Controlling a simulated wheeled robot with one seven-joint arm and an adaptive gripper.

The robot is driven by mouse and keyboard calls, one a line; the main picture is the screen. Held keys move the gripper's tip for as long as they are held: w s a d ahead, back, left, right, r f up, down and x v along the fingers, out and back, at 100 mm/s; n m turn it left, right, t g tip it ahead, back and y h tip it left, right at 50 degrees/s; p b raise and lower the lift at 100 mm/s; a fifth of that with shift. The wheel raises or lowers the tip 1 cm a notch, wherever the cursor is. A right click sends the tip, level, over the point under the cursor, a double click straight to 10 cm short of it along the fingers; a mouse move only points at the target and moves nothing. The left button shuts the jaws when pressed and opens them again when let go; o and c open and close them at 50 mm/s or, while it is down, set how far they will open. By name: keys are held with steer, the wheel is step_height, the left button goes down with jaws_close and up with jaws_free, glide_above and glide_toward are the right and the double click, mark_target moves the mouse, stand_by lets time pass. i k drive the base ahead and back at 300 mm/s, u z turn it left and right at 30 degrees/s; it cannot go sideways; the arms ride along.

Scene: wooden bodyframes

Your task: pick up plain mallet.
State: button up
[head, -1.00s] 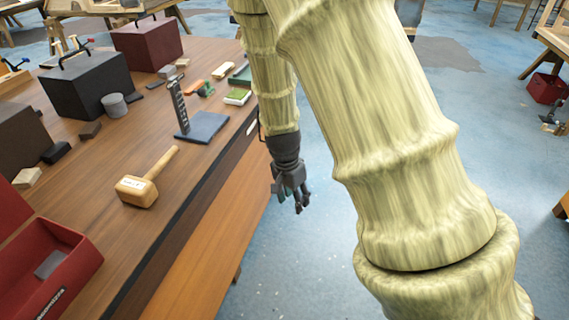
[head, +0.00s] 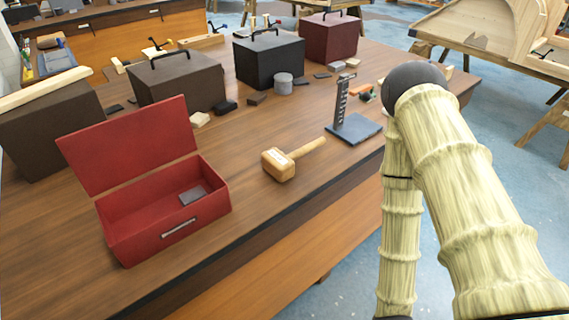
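The plain mallet (head: 279,165) lies on the brown wooden workbench (head: 245,215), near its front edge. It has a light wooden block head with a small pale mark, and its handle points to the upper right. My arm stands at the right of the head view, beyond the bench's front edge. My gripper is out of the frame now. Nothing touches the mallet.
An open red box (head: 165,230) with a dark flat piece inside stands left of the mallet. A dark stand (head: 354,127) with an upright is to its right. Dark cases (head: 268,60) and a grey cylinder (head: 283,84) stand behind. Bench around the mallet is clear.

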mark_target(282, 166)
steer(key=u, duration=1.55)
steer(key=k, duration=0.65)
steer(key=z, duration=0.9)
